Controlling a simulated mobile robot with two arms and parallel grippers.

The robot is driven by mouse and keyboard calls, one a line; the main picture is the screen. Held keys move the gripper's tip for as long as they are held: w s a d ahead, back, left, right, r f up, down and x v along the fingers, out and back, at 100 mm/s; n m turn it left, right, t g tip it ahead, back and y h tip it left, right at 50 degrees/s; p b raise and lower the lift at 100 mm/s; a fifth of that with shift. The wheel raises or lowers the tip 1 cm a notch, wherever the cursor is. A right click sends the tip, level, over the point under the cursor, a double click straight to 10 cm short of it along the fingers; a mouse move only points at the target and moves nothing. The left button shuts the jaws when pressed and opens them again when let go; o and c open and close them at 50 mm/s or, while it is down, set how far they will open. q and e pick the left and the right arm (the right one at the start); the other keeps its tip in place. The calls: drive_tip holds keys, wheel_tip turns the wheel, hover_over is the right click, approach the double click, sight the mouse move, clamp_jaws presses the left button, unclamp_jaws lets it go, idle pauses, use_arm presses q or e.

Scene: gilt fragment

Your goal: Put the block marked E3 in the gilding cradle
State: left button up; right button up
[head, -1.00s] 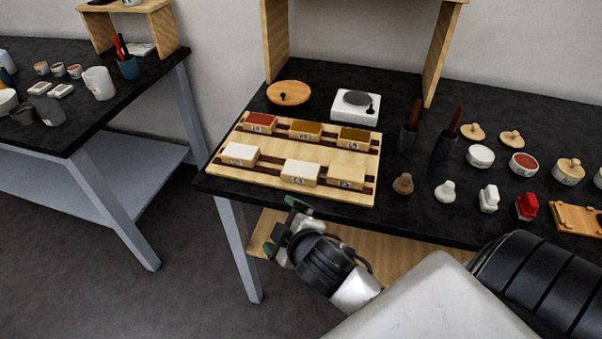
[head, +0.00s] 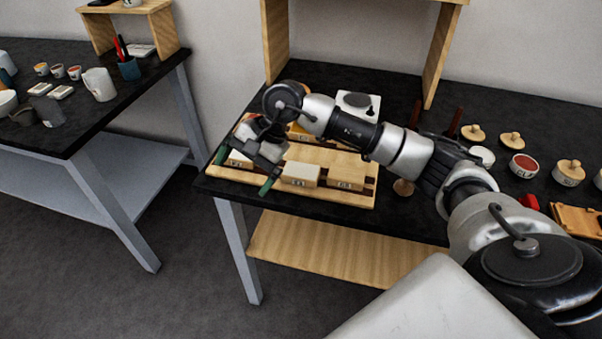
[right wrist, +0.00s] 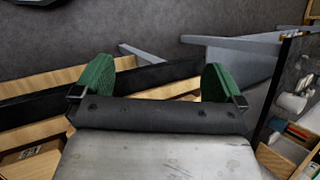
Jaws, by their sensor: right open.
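Several blocks sit on a wooden rack (head: 345,202) with dark slots; their small labels are too blurred for me to tell which is E3. In the front row are a pale-topped block (head: 239,159) at left, another pale-topped block (head: 300,174) in the middle and a plain wooden block (head: 346,176) at right. My right gripper (head: 244,171) is open over the left front block, its green fingertips apart. The fingertips also show empty in the right wrist view (right wrist: 156,83). My arm hides much of the back row. A wooden piece (head: 577,219) at the right edge may be the gilding cradle.
A white device (head: 357,105) with a grey disc stands behind the rack. Lidded pots, a red-filled dish (head: 523,165) and knobbed lids stand to the right. A wooden shelf frame (head: 440,55) rises at the back. Another table (head: 90,125) stands at left.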

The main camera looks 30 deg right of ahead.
drive_tip(key=d+r+n+g+h, duration=0.1)
drive_tip(key=d+r+h, duration=0.2)
drive_tip(key=d+h, duration=0.75)
drive_tip(key=y, duration=0.4)
hover_over(302, 168)
drive_tip(key=shift+h, duration=0.25)
drive_tip(key=f, duration=0.4)
drive_tip(key=shift+s+f+p, duration=0.2)
drive_tip(key=shift+f+p, duration=0.15)
wheel_tip(302, 168, down, 5)
drive_tip(key=shift+w+r+p, duration=0.1)
drive_tip(key=shift+w+p, duration=0.05)
drive_tip(key=shift+p, duration=0.55)
drive_tip(key=shift+f, duration=0.55)
drive_tip(key=c, duration=0.7)
